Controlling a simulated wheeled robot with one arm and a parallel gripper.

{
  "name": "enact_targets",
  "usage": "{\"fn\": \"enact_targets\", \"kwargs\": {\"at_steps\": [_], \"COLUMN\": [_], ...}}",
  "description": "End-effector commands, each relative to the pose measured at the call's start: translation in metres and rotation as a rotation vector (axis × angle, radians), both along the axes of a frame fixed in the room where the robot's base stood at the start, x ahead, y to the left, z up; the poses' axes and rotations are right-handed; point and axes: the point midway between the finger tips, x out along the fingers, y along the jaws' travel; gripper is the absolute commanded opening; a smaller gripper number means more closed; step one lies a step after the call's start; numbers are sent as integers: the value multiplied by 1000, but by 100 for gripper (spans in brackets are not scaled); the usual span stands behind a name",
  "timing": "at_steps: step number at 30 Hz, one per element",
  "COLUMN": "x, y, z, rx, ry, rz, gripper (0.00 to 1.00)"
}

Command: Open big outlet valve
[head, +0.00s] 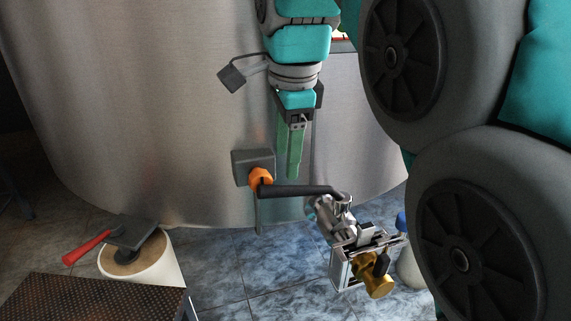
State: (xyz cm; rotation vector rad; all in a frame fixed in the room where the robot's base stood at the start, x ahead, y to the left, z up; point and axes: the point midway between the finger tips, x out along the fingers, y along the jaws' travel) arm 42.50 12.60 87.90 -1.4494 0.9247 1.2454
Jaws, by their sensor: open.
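The big outlet valve (328,213) is a steel fitting low at the front of the tank, right of centre in the head view. Its long black lever handle (300,190) runs nearly level to the left from the valve. The lever's left end is close to an orange knob (260,178) on a dark grey box. My gripper (294,172) hangs fingers down above the lever, with green fingers. It is open and empty. The fingers overlap in this view, so the gap between them is hard to see. The tips appear just above the lever, apparently not touching it.
The steel tank wall (150,110) rises behind. A smaller brass valve (377,280) and a metal frame (345,262) sit below right of the outlet. A white container (150,262) with a red-handled tool (90,247) stands left.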

Motion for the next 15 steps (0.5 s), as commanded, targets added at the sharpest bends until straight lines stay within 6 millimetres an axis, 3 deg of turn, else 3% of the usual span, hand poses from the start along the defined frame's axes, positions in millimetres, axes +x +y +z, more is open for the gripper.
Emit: {"fn": "enact_targets", "kwargs": {"at_steps": [15], "x": [9], "y": [2], "z": [-56], "rx": [-1], "ry": [4], "rz": [0], "gripper": [62]}}
